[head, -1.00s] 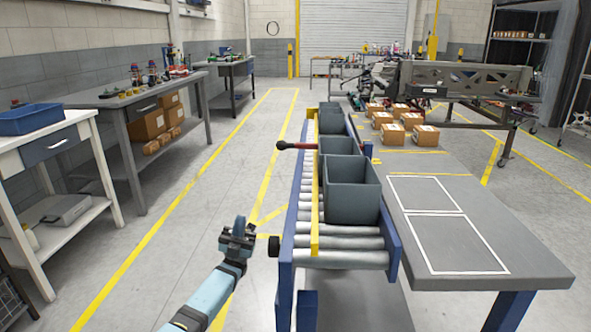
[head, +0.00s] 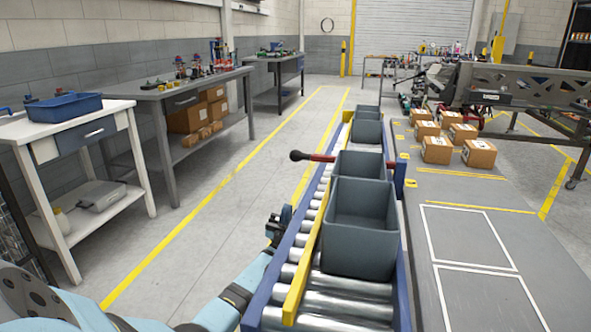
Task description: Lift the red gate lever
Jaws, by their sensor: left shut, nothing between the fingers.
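The red gate lever (head: 322,158) with a black knob at its left end sticks out to the left across the roller conveyor (head: 306,233). It lies about level, by the yellow rail (head: 318,230). My left gripper (head: 284,218) is beside the conveyor's left blue side rail, nearer to me than the lever and below it, apart from it. It looks small and shut, with nothing in it. Grey bins (head: 361,262) stand in a row on the rollers, and one is close by the lever. My right gripper is not in view.
A grey table (head: 480,285) with white outlined rectangles adjoins the conveyor on the right, with several cardboard boxes (head: 437,149) further back. Workbenches (head: 190,93) stand along the left wall. The floor (head: 210,215) left of the conveyor is clear.

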